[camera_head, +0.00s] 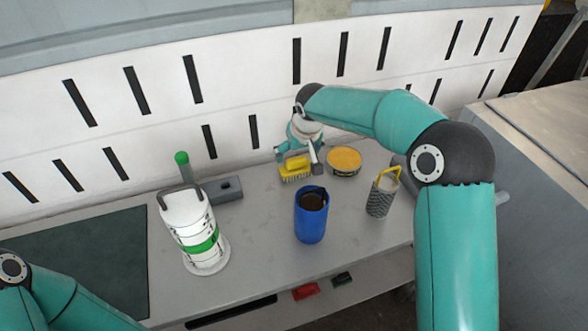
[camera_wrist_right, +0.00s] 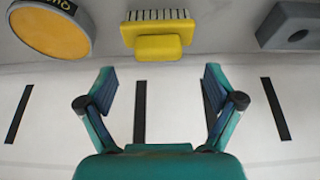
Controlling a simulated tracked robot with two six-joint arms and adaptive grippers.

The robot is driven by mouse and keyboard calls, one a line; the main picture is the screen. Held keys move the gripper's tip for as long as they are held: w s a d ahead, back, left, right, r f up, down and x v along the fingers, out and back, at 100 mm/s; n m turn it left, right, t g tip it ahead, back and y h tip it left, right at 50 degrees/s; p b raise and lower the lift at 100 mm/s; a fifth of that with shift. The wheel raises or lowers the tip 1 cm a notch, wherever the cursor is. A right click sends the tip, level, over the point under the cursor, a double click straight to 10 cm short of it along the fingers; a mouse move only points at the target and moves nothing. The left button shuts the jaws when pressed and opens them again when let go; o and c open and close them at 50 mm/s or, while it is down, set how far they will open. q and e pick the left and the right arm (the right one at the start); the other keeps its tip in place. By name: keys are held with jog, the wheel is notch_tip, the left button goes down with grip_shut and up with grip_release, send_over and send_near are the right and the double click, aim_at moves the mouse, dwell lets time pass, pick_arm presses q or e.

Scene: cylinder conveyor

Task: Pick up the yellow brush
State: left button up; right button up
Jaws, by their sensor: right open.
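The yellow brush (camera_head: 296,170) lies on the grey table near the back wall, its pale bristles toward the front. In the right wrist view the brush (camera_wrist_right: 158,46) sits just beyond the fingertips, roughly centred between them. My right gripper (camera_head: 299,158) is over the brush, at its back side in the head view. In the wrist view the right gripper (camera_wrist_right: 158,76) is open, with its two fingers spread wide and nothing between them. Whether a finger touches the brush cannot be told. My left gripper is not in view; only left arm links show at the lower left.
A yellow-topped round tin (camera_head: 344,160) stands close right of the brush. A blue cup (camera_head: 311,222) and a grey grater (camera_head: 380,198) stand in front. A grey block (camera_head: 226,189) and a white canister (camera_head: 192,230) are left. The slotted white wall (camera_head: 270,100) rises behind.

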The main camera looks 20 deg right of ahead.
aim_at(296, 159)
jog(key=x, duration=0.5)
jog(key=shift+w+d+p, duration=0.1)
jog(key=shift+d+p, duration=0.05)
jog(key=shift+p, duration=0.2)
jog(key=c, duration=1.3)
notch_tip(296, 159, up, 20)
jog(key=p, duration=0.2)
jog(key=o, duration=0.7)
jog(key=shift+f, duration=0.1)
jog(key=c, duration=0.5)
